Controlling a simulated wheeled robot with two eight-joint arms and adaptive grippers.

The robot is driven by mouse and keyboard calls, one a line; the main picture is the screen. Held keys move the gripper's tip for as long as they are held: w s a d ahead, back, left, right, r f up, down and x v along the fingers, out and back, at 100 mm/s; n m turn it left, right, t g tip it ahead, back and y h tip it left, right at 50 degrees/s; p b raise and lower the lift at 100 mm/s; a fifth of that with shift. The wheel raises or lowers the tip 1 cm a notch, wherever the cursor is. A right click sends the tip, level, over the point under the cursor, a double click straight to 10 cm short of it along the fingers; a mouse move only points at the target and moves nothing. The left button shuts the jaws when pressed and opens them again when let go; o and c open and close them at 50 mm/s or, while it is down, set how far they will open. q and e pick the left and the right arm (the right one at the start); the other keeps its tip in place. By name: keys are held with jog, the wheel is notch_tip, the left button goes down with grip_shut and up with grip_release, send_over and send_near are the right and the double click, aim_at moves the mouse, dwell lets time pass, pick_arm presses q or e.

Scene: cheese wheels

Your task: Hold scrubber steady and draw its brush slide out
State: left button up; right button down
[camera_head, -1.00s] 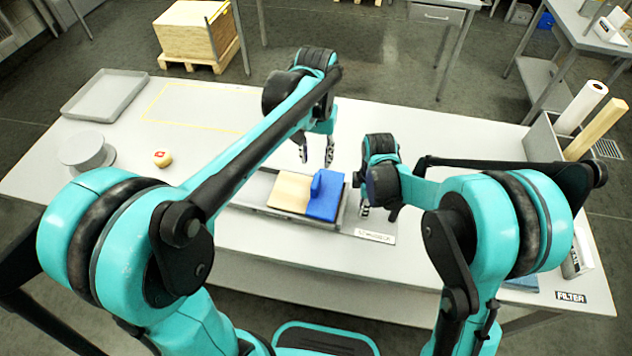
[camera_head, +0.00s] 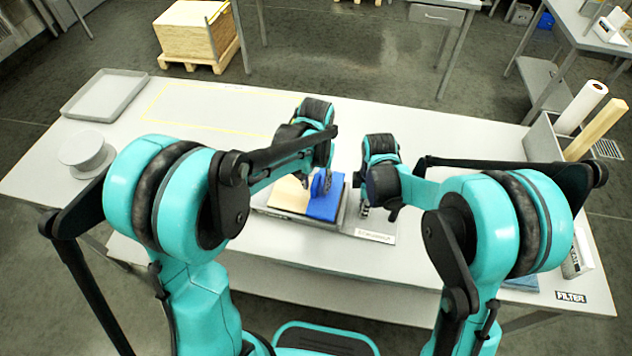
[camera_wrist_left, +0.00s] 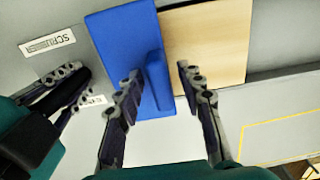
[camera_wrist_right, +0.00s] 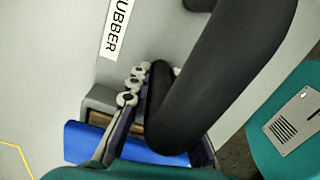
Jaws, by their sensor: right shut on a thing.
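The scrubber has a grey housing (camera_head: 351,212) on the table, with a pale wooden board (camera_head: 288,194) and a blue slide (camera_head: 325,208) with a raised blue grip. In the left wrist view the grip (camera_wrist_left: 158,82) stands between the fingers of my left gripper (camera_wrist_left: 160,90). These fingers are apart, with a gap showing on the board side. My left gripper (camera_head: 318,184) partly covers the grip in the head view.
A "SCRUBBER" label (camera_head: 374,236) lies just right of the housing. A grey tray (camera_head: 103,95) and a round grey stand (camera_head: 86,154) are at the left. The table behind the scrubber is clear.

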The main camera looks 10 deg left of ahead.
pick_arm(q)
grip_shut()
jog(key=w+a, duration=0.1)
jog(key=a, duration=2.1)
jog(key=shift+w, duration=0.15)
pick_arm(e)
jog(key=shift+d, duration=0.1)
pick_arm(q)
jog(key=shift+a, duration=0.1)
grip_release()
